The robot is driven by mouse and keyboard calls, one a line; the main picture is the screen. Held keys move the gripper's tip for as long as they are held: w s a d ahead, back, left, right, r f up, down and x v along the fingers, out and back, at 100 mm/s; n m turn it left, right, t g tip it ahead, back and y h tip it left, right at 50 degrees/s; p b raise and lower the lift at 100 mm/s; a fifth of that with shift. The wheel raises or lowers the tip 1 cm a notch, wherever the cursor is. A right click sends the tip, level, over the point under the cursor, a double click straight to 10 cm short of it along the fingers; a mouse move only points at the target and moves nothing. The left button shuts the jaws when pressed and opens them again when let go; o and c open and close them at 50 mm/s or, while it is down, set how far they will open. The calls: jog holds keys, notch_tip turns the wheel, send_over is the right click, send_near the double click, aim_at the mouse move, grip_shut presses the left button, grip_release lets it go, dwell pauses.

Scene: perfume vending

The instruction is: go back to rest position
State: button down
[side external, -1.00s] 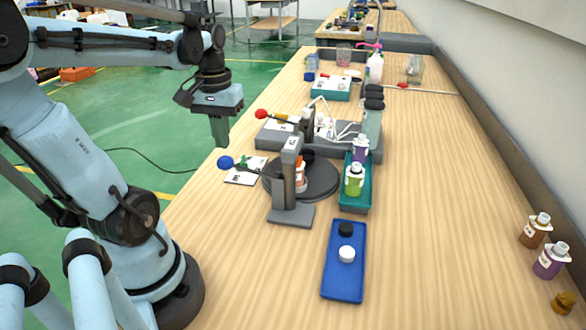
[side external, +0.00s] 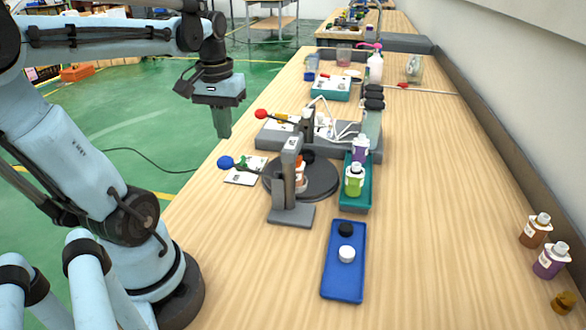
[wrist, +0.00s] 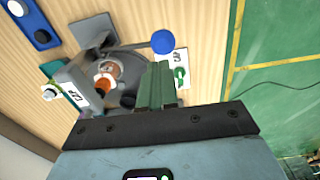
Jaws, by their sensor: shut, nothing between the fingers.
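My gripper (side external: 221,122) hangs pointing down over the green floor, just left of the table's left edge and above table height. Its green fingers are shut and empty; they also show together in the wrist view (wrist: 158,85). The dispensing station (side external: 290,185) stands to its right, with a dark round turntable (side external: 325,180) and an orange-capped bottle (wrist: 104,84) on it. A blue ball-ended lever (side external: 226,162) and a red ball-ended lever (side external: 261,114) stick out toward the gripper, both apart from it.
A teal tray (side external: 357,206) holds a green bottle (side external: 354,180) and a purple bottle (side external: 361,148). A blue tray (side external: 342,288) holds a black cap and a white cap. Brown (side external: 536,230) and purple (side external: 551,260) bottles stand far right. The table's right-middle is clear.

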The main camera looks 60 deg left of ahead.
jog(key=w+d+r+m+t+y, duration=0.1)
jog(key=w+d+r+m+t, duration=0.15)
jog(key=w, duration=0.35)
jog(key=w+d+r+m+t+y, duration=0.1)
jog(key=w+d+m+t, duration=0.15)
jog(key=w, duration=0.25)
jog(key=shift+m+t+h, duration=0.5)
jog(key=shift+m, duration=0.4)
jog(key=d+f, duration=0.1)
jog(key=d, duration=0.3)
jog(key=s+d+f, duration=0.1)
jog(key=d, duration=0.1)
jog(key=shift+d+f, duration=0.3)
jog(key=shift+d, duration=0.05)
jog(key=s+d+f+m+h, duration=0.1)
jog(key=s+d+f+m, duration=0.1)
jog(key=s+d+f, duration=0.1)
jog(key=d+f, duration=0.1)
jog(key=d, duration=0.1)
jog(key=shift+d+f+t, duration=0.2)
jog(key=shift+d+t, duration=0.15)
jog(key=shift+t, duration=0.05)
